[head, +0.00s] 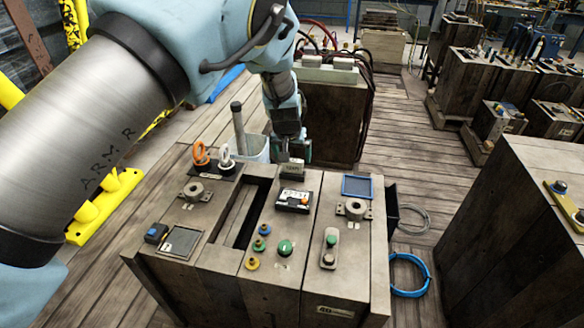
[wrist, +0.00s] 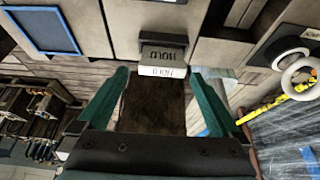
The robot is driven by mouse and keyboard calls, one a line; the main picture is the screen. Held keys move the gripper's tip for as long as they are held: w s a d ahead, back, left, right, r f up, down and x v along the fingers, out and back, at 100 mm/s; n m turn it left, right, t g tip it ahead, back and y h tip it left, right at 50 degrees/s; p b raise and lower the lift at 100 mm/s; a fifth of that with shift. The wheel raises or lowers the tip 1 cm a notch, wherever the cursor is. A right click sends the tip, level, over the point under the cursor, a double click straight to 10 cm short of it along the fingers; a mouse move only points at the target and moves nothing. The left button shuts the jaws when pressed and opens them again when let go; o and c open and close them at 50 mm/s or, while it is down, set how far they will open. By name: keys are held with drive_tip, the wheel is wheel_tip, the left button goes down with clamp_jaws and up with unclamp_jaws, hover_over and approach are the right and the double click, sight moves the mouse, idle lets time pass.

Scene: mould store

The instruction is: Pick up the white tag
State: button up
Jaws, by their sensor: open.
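The white tag (wrist: 164,72) shows in the wrist view as a small pale block with dark lettering, at the edge of the machine top. A greyer lettered face (wrist: 165,51) adjoins it. In the wrist view the tag appears between the fingertips. I cannot tell whether it is touched.
On the block are a black box with a numbered label (head: 294,199), a blue-framed panel (head: 357,186), an orange ring (head: 201,152), a white ring (head: 225,158), and several coloured knobs. A long dark slot (head: 240,212) runs left of the box. More blocks stand at right.

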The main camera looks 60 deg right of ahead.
sight(292, 161)
drive_tip(key=shift+p+x, duration=0.7)
drive_tip(key=shift+x, duration=1.7)
drive_tip(key=shift+w+a, duration=0.1)
drive_tip(key=shift+w, duration=0.05)
drive_tip(key=c, duration=1.2)
drive_tip(key=shift+o, duration=0.2)
drive_tip(key=shift+r, duration=0.15)
wheel_tip(292, 161, up, 10)
drive_tip(key=shift+f+b, duration=0.1)
drive_tip(key=shift+b, duration=1)
